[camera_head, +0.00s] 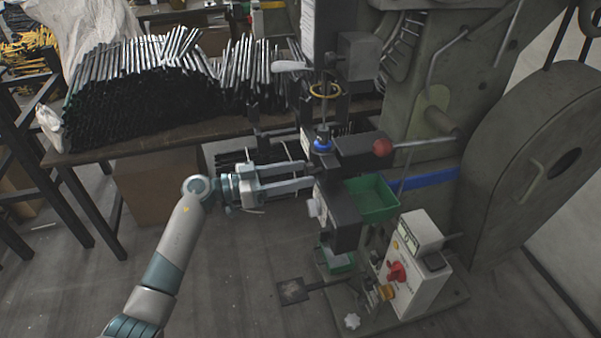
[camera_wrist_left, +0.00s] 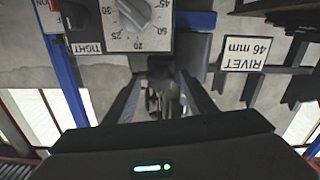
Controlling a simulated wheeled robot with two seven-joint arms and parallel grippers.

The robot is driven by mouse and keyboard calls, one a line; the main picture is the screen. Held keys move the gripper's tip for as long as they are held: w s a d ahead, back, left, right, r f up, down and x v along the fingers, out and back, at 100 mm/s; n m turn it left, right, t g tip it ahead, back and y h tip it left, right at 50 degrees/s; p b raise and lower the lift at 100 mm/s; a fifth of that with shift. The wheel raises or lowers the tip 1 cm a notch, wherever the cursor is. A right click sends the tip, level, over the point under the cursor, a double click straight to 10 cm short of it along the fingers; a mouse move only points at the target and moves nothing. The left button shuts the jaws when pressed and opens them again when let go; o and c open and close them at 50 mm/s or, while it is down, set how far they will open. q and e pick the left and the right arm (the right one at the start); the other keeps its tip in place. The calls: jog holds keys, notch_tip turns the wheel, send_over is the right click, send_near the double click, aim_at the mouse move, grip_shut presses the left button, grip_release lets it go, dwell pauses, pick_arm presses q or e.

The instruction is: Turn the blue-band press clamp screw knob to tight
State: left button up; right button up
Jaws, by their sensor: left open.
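The press (camera_head: 335,215) with a blue band (camera_head: 430,180) stands right of centre in the head view. My left gripper (camera_head: 309,177) reaches in from the left, fingers open, with its tips close to the dark press head. I cannot tell whether they touch it. In the left wrist view the open gripper (camera_wrist_left: 160,88) points at blurred grey parts between its fingers. Beyond it, at the top left, a dark knob (camera_wrist_left: 75,15) sits above a TIGHT label (camera_wrist_left: 88,48), beside a grey numbered dial (camera_wrist_left: 136,18). Which part is the clamp screw knob is unclear. My right gripper is not in view.
A RIVET 46 mm label (camera_wrist_left: 243,54) is right of the fingers. A green bin (camera_head: 372,200), a red ball handle (camera_head: 382,147) and a control box (camera_head: 417,270) crowd the press. A table (camera_head: 170,140) with stacked rods stands behind. Open floor lies at lower left.

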pick_arm(q)
jog(key=shift+w+d, duration=0.1)
jog(key=shift+d, duration=0.35)
jog(key=c, duration=1)
jog(key=shift+c, duration=0.2)
